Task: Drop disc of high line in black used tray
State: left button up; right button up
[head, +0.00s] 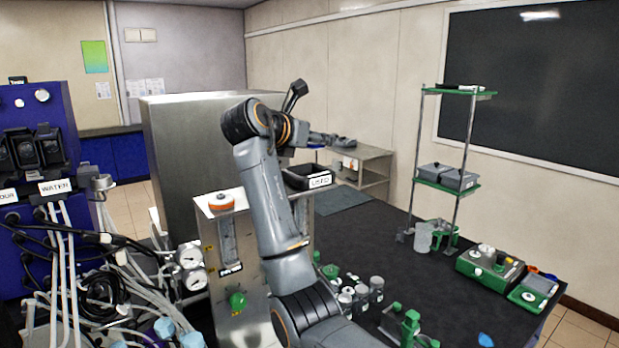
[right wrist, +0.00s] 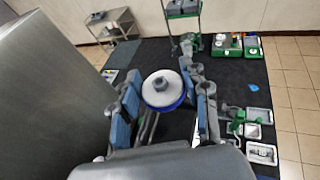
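A round white disc with a blue rim (right wrist: 163,90) sits between the blue-padded fingers of my right gripper (right wrist: 164,84) in the right wrist view. The fingers appear closed against its two sides. In the head view this gripper (head: 335,140) is above and slightly behind the black used tray (head: 308,178), with a sliver of blue under it. The tray stands on top of the metal unit, with a white label on its front, partly behind my right arm. In the right wrist view the tray is not clearly seen. My left gripper is not in view.
A white and orange disc (head: 221,202) sits on the metal flow panel (head: 230,240). A tall steel cabinet (head: 185,150) stands close behind my arm. A shelf rack (head: 450,185), green kit (head: 490,266) and bottles (head: 362,290) are on the black table. Tubes crowd the lower left.

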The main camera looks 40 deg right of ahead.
jog(key=o, duration=0.3)
jog(key=shift+o, duration=0.3)
jog(key=shift+a, duration=0.1)
jog(key=v, duration=1.2)
